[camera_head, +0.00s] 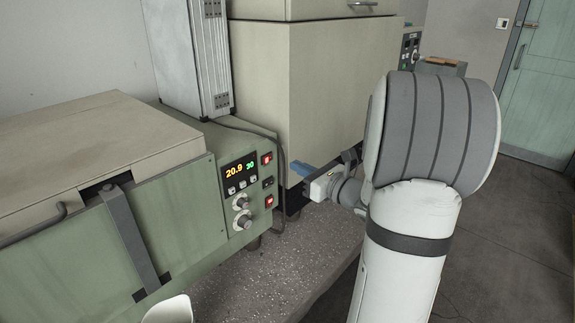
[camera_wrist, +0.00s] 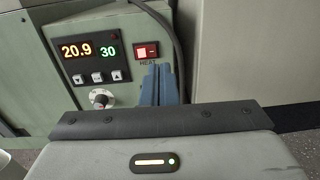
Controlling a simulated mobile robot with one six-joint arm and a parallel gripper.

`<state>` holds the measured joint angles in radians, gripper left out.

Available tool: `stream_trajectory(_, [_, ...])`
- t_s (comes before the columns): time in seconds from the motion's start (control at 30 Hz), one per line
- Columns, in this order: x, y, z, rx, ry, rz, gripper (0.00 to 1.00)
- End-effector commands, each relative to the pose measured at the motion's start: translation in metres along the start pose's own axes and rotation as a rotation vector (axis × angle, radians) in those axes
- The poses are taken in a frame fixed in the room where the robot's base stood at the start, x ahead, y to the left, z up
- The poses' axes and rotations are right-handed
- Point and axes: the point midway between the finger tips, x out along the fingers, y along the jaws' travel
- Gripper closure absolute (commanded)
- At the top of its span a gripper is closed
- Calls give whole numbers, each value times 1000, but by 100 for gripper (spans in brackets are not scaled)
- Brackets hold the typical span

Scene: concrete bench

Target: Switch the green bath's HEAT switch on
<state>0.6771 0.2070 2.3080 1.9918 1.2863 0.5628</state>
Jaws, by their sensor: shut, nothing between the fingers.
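The green bath (camera_head: 170,215) stands at the left in the head view, its control panel facing right. In the wrist view the panel (camera_wrist: 85,70) shows 20.9 in orange and 30 in green. A red lit rocker switch (camera_wrist: 146,51) sits right of the display, with the label HEAT directly below it. This upper switch also shows in the head view (camera_head: 266,158). My gripper (camera_head: 295,167) is shut and empty, right of the panel and apart from it. Its blue fingers (camera_wrist: 160,72) appear just below and right of the label and hide the panel beneath.
A dark switch (camera_head: 268,183) and a lower red lit switch (camera_head: 269,201) are below. Two knobs (camera_head: 243,212) sit left of them. A dark cable (camera_head: 278,150) hangs behind the panel's right edge. A large beige cabinet (camera_head: 315,95) stands behind my gripper. Speckled bench top (camera_head: 275,265) is clear in front.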

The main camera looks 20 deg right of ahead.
Motion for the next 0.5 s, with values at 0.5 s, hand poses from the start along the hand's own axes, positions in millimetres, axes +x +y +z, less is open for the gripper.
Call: stream_trajectory(0.5, [-75, -12, -2, 3, 2, 0, 100])
